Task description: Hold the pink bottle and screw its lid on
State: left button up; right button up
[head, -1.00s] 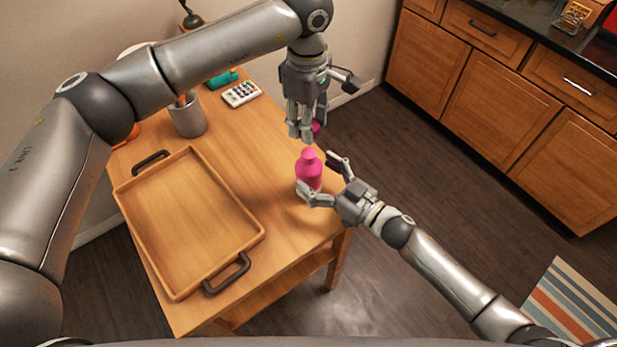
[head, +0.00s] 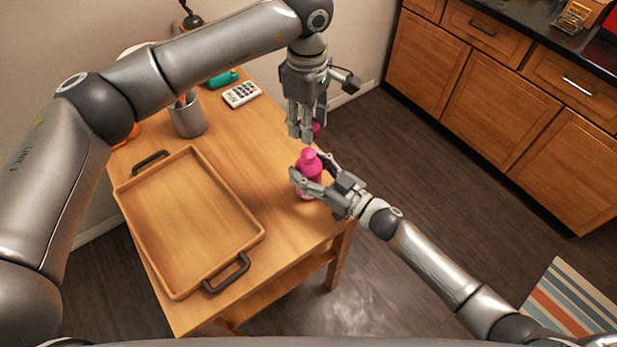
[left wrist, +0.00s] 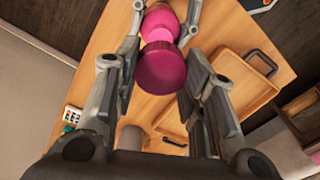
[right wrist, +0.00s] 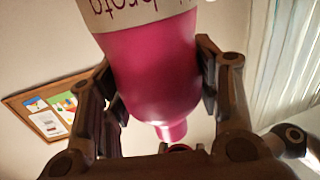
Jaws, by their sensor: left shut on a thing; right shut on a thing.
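The pink bottle (head: 307,160) stands upright near the table's right edge. My right gripper (head: 310,174) is shut on its body from the right. In the right wrist view the bottle (right wrist: 155,65) fills the space between the fingers, its neck pointing down in the picture. My left gripper (head: 303,134) hangs above and slightly behind the bottle, pointing down, shut on the pink lid (head: 316,129). The lid (left wrist: 161,68) shows between the fingers in the left wrist view, with the bottle (left wrist: 161,20) beyond it. The lid is apart from the bottle in the head view.
A wooden tray (head: 128,200) with dark handles lies on the table (head: 270,150) left of the bottle. A grey cup (head: 188,118), a calculator (head: 241,94) and a green object (head: 222,79) stand at the back.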

aim_at(308, 152)
jog(key=c, duration=0.4)
pick_arm(q)
jog(key=shift+f, duration=2.5)
jog(key=shift+f, duration=0.85)
jog(key=shift+f, duration=0.55)
